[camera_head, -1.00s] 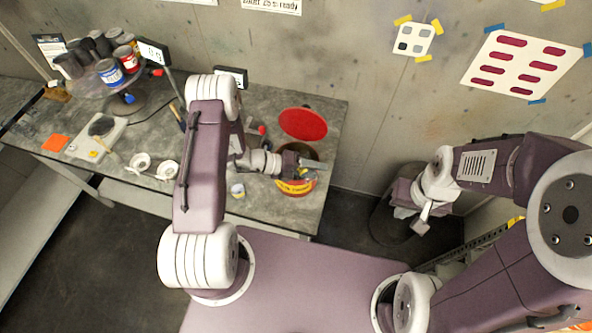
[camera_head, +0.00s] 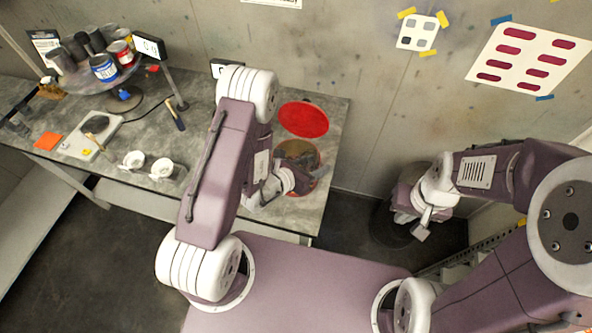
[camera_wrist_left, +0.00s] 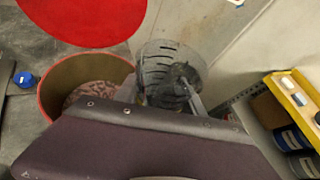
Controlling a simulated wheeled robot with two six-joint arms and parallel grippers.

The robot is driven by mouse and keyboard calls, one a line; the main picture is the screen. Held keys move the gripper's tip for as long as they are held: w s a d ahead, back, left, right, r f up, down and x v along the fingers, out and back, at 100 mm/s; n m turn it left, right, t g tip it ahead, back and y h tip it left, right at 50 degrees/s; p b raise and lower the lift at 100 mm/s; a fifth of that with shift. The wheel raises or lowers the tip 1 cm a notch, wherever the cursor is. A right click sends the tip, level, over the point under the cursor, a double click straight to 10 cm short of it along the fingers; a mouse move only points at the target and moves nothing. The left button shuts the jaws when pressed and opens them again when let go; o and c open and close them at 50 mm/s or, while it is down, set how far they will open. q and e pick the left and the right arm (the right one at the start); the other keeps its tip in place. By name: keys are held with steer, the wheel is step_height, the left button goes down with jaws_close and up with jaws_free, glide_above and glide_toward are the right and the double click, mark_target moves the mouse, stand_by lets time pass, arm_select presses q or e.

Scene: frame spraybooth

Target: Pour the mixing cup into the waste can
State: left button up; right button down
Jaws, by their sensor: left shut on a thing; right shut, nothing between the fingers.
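My left gripper (camera_head: 298,180) is at the near side of the waste can (camera_head: 310,160), a round can with a red rim and brownish inside. In the left wrist view the waste can (camera_wrist_left: 48,92) is open, beside the held cup. The mixing cup (camera_wrist_left: 155,62) is clear, with dark markings and something dark grey in it. My left gripper (camera_wrist_left: 165,103) is shut on it; the wrist housing hides the lower part. The cup's exact tilt is hard to tell, and it is not clearly visible in the head view. My right gripper (camera_head: 424,222) is shut and empty, away from the bench.
A red round lid (camera_head: 303,120) lies behind the can on the grey bench (camera_head: 200,150). Two white cups (camera_head: 162,168), a scale (camera_head: 90,138) and a round stand with paint cans (camera_head: 104,67) are at left. A dark bin (camera_head: 400,230) stands on the floor at right.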

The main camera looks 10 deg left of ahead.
arm_select(q)
steer(key=shift+s+d+f+m+t, duration=0.1)
steer(key=shift+f+m+t, duration=0.05)
steer(key=shift+m+t, duration=0.25)
step_height(320, 180, up, 4)
steer(key=p, duration=0.4)
stand_by(0.4)
